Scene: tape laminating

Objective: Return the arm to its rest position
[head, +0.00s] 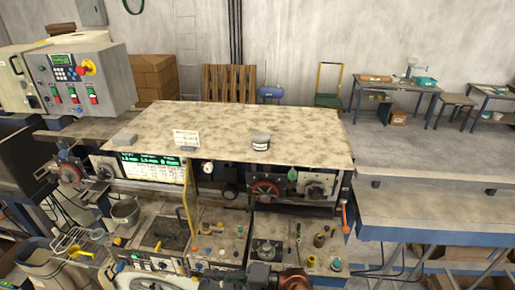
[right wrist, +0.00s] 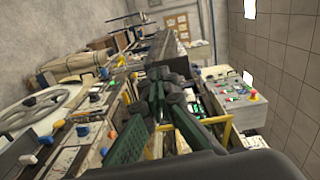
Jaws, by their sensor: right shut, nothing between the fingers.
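My right gripper (right wrist: 168,82) shows in the middle of the right wrist view, its dark fingers together with nothing between them. It points out over the cluttered machine, and no object moves with it. My left gripper is in neither view.
A control box (head: 80,78) with coloured buttons stands at the left; the right wrist view shows a control box (right wrist: 240,97) too. The panel below the worktop is crowded with knobs and a yellow bar (head: 188,203). A grey bench (head: 440,208) at the right has a clear top.

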